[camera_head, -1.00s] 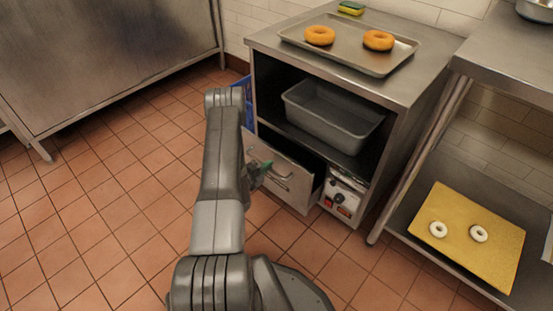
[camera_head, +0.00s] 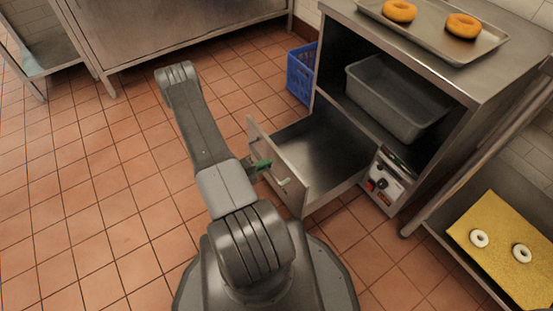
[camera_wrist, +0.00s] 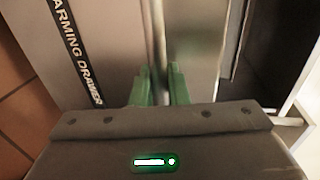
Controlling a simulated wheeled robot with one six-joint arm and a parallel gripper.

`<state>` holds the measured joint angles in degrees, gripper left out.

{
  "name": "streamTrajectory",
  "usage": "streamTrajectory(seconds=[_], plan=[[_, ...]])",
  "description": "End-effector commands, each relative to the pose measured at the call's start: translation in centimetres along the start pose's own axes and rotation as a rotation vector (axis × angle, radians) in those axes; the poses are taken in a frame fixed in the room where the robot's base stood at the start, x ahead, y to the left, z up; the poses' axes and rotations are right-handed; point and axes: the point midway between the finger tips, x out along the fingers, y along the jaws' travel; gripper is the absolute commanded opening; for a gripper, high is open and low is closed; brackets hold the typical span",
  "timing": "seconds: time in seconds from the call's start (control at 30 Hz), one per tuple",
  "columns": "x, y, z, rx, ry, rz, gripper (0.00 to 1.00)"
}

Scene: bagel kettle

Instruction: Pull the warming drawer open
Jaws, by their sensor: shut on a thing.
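The warming drawer (camera_head: 275,160) sits low in the steel cabinet and stands well out from it. Its inside shows bare metal and looks empty. My gripper (camera_head: 262,164) is at the outer face of the drawer front, partly hidden by my arm. In the wrist view its green fingers (camera_wrist: 160,88) are close on either side of the bar handle (camera_wrist: 158,40), shut on it.
A grey tub (camera_head: 395,100) stands on the shelf above the drawer. A control box (camera_head: 382,183) is right of the drawer. A blue crate (camera_head: 301,72) is behind the cabinet's left side. Tiled floor at left is clear.

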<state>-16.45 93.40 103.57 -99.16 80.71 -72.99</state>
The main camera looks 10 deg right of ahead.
Motion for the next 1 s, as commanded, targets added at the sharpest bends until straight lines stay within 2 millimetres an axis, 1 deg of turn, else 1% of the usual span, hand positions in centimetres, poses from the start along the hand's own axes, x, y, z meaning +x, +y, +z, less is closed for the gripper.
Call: streamTrajectory(seconds=[0.03, 0.1, 0.23, 0.7, 0.73, 0.8, 1.0], plan=[[-0.7, 0.2, 0.1, -0.001, -0.005, 0.001, 0.00], [-1.2, 0.3, 0.1, -0.001, -0.004, 0.001, 0.00], [-2.0, 0.4, 0.1, 0.000, -0.003, 0.001, 0.00], [-2.3, 0.5, 0.1, 0.002, 0.000, 0.001, 0.00], [-2.3, 0.5, 0.1, 0.002, -0.001, 0.001, 0.18], [-2.3, 0.5, 0.1, 0.002, -0.001, 0.001, 0.32], [-2.3, 0.5, 0.1, 0.001, 0.000, 0.001, 0.33]])
